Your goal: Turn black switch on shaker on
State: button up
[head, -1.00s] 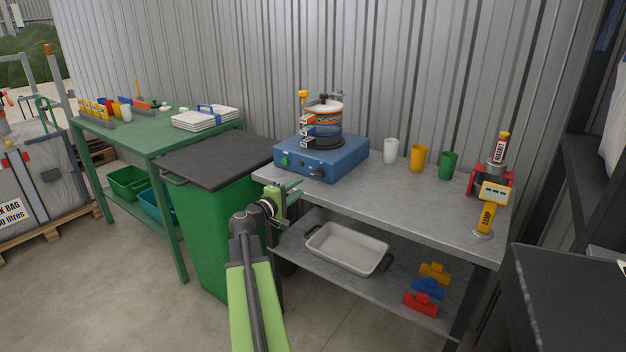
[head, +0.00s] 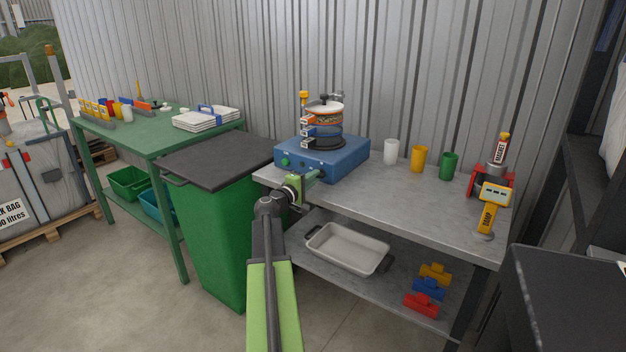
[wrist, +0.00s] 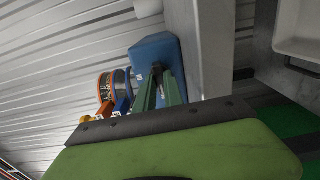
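The shaker (head: 345,160) is a blue box on the grey metal bench, with a round stack of sieves (head: 323,122) on top. A green button (head: 286,161) shows on its front face. My gripper (head: 314,175) is in front of the right part of that face and hides the black switch in the head view. In the wrist view, the two green fingers (wrist: 160,80) point at the blue shaker (wrist: 152,48), with a gap between them. A small dark part, likely the black switch (wrist: 157,66), shows at the fingertips; contact cannot be told.
White, orange and green cups (head: 419,158) stand to the right on the bench (head: 400,190). A green bin (head: 215,230) with a dark lid stands close to the left of my arm. A white tray (head: 347,248) lies on the lower shelf. A magnet and clamp stand at the bench's right end.

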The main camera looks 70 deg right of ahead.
grip_shut()
jog(key=shift+s+a, duration=0.1)
jog(key=m, duration=0.4)
jog(key=shift+m, duration=0.4)
jog(key=m, duration=1.2)
jog(key=shift+m, duration=0.4)
